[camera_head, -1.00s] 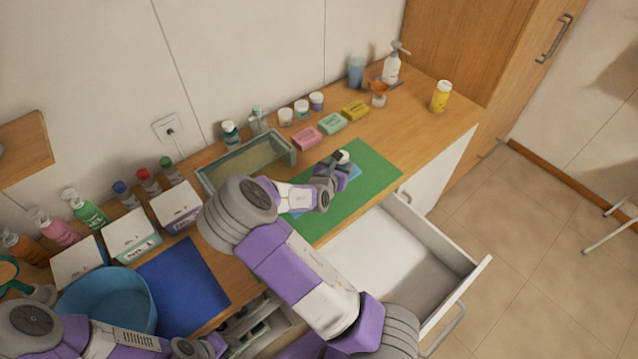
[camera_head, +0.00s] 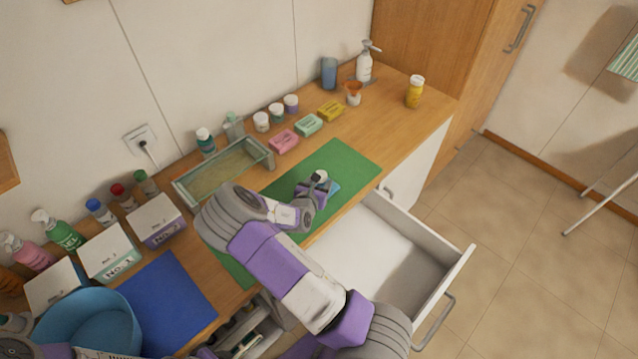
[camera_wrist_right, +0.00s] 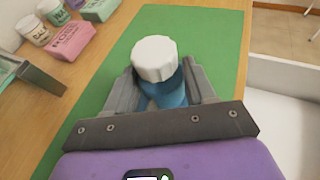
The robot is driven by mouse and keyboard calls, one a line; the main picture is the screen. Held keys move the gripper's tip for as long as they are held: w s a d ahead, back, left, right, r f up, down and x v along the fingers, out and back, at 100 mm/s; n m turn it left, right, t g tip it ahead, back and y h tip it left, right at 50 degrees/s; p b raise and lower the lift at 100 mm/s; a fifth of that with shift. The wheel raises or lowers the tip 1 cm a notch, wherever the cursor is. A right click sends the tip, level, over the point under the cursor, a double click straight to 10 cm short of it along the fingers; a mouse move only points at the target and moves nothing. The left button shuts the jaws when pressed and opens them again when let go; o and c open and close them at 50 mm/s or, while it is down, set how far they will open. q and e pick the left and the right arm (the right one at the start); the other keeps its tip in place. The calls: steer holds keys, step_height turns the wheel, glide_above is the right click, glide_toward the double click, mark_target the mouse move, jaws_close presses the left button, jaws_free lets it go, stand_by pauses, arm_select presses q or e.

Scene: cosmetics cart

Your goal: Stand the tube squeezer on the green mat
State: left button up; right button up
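The tube squeezer appears to be the blue item with a round white knob. In the right wrist view its white knob (camera_wrist_right: 154,58) faces the camera, and its blue body (camera_wrist_right: 168,92) is between my fingers. My right gripper (camera_wrist_right: 158,85) is closed around it. In the head view, the right gripper (camera_head: 316,188) is over the green mat (camera_head: 348,162), with the white knob (camera_head: 320,176) at its fingertips. The gripper hides most of the body, so I cannot tell whether it touches the mat. My left gripper is out of view.
An open white drawer (camera_head: 365,247) sticks out in front of the mat. A glass-like tray (camera_head: 215,180), soap boxes (camera_head: 309,124) and small jars stand behind it. A blue mat (camera_head: 165,300), white boxes (camera_head: 108,250) and a blue basin (camera_head: 98,325) are at left.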

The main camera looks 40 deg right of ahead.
steer(key=o, duration=0.4)
steer(key=shift+r, duration=0.2)
steer(key=p+v, duration=0.1)
steer(key=v, duration=1.1)
